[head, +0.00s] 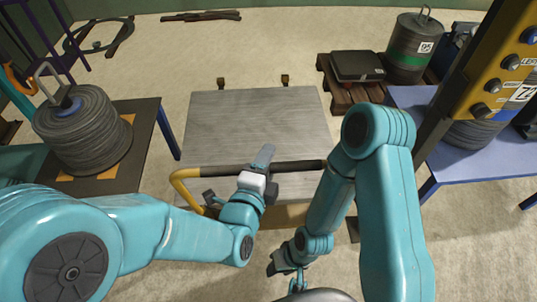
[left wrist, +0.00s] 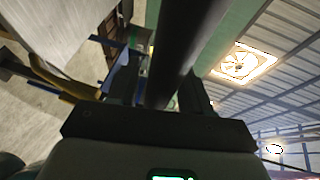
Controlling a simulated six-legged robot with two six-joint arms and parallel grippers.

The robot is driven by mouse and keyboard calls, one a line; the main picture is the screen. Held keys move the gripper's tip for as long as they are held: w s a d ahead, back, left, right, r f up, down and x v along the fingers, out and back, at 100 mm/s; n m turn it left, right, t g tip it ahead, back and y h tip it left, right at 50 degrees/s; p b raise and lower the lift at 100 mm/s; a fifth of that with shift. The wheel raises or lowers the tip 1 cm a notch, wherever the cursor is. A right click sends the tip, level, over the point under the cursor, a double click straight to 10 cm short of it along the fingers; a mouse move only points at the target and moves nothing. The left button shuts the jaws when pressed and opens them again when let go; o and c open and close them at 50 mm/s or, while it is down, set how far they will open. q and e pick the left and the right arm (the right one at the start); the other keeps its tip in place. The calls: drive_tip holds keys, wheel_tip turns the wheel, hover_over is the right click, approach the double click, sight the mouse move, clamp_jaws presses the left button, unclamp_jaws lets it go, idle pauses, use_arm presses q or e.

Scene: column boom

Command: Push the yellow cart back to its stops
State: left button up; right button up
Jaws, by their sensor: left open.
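The yellow cart has a flat grey metal deck (head: 262,120) and a yellow handle (head: 183,182) with a black grip (head: 305,168) along its near side. Two small brown posts, possibly the stops, stand just beyond the far edge of the deck (head: 221,83). My left gripper (head: 262,172) is open at the black grip, left of its middle. In the left wrist view the dark bar (left wrist: 178,55) runs between the two spread fingers; contact cannot be told. My right gripper (head: 280,265) hangs low on the near side of the handle, partly hidden; its jaws are unclear.
A table with a dark coil (head: 82,130) stands at left. At right are a pallet (head: 350,97) with a dark box (head: 357,66) and grey-green drum (head: 410,48), a blue table (head: 440,165), and a yellow control panel (head: 505,55). Floor beyond the cart is mostly clear.

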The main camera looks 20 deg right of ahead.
use_arm(q)
drive_tip(key=shift+w+d+f, duration=0.1)
idle(0.3)
clamp_jaws()
